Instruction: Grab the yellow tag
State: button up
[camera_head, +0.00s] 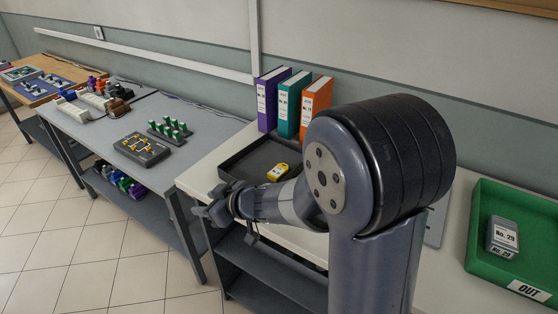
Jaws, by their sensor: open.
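A small yellow tag (279,172) with a pale label lies in a dark tray (238,160) on the white table, near the tray's right side. My gripper (206,205) is open and empty at the end of my arm, at the front left edge of the table. It is apart from the tag, to the left of it and nearer the camera. My forearm passes just in front of the tag and hides part of the tray's front.
Purple, teal and orange binders (289,103) stand behind the tray. A green OUT tray (483,220) holds a grey No. 29 block (503,237) at right. A grey table (80,122) with a black-and-yellow board (142,149) and green-topped pegs (170,129) stands at left.

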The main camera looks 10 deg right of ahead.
aim_at(277, 173)
jog(key=z, duration=1.25)
jog(key=j+z, duration=0.35)
jog(key=z, duration=0.15)
jog(key=j+z, duration=0.3)
jog(key=z, duration=0.15)
jog(key=k+j+z, duration=0.15)
jog(key=j+z, duration=0.15)
jog(key=z, duration=0.2)
jog(key=k+j+z, duration=0.15)
jog(key=j+z, duration=0.15)
jog(key=z, duration=0.15)
jog(key=k+j+z, duration=0.25)
jog(key=k+j, duration=0.2)
jog(key=k+j+z, duration=0.2)
jog(key=k+j, duration=0.2)
jog(key=k+j+z, duration=0.25)
jog(key=k, duration=0.4)
jog(key=k+j, duration=0.25)
jog(key=k, duration=0.2)
